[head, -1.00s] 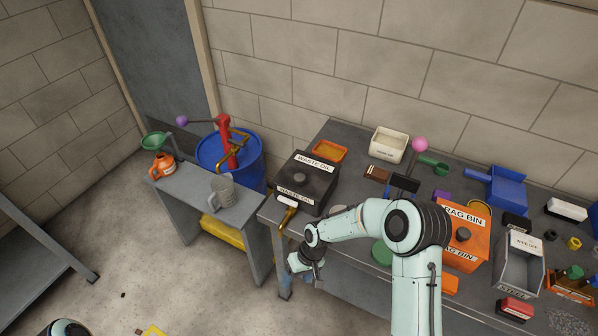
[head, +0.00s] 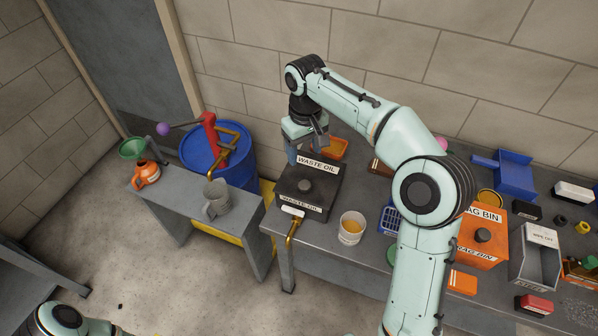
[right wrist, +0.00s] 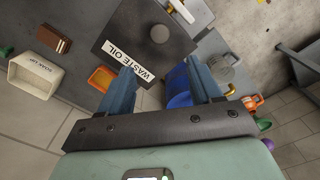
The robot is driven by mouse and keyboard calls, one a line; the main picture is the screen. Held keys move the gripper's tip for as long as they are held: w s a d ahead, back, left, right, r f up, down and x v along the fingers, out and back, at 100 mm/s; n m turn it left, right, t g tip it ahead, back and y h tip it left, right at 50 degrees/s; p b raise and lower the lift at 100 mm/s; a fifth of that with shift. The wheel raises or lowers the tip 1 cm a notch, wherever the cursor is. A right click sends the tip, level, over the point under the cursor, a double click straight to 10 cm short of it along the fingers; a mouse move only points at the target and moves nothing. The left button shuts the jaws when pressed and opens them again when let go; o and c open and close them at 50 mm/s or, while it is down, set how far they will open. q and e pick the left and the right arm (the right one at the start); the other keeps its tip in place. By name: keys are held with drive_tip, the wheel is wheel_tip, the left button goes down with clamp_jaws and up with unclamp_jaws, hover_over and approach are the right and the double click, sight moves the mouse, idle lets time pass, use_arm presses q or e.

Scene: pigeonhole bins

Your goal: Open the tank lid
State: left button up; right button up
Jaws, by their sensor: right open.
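The waste oil tank is a dark box at the left end of the bench. Its black lid (head: 318,187) carries a WASTE OIL label and a round knob (head: 304,185), and it lies closed. My right gripper (head: 305,158) is above the lid's back edge, fingers pointing down. In the right wrist view its two blue fingers (right wrist: 162,85) are spread apart with nothing between them. The lid (right wrist: 150,45) and knob (right wrist: 159,34) show beyond the fingers. I cannot tell whether a fingertip touches the lid. My left gripper is out of sight.
A brass tap with a white handle (head: 292,212) is on the tank's front. A cup of amber liquid (head: 352,228) stands right of the tank. An orange tray (head: 335,148) lies behind it. The orange rag bin (head: 480,240) is further right. A blue drum (head: 219,152) stands left.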

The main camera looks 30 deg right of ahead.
sight(304, 184)
drive_tip(key=f, duration=0.3)
drive_tip(key=f+b, duration=0.1)
drive_tip(key=f, duration=0.7)
drive_tip(key=shift+s+f+b, duration=0.1)
drive_tip(key=shift+s+b, duration=0.15)
drive_tip(key=shift+b, duration=0.15)
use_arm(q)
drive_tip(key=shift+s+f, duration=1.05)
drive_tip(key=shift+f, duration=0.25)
use_arm(e)
drive_tip(key=shift+f, duration=0.65)
clamp_jaws()
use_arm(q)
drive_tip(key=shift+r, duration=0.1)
use_arm(e)
drive_tip(key=shift+r, duration=0.15)
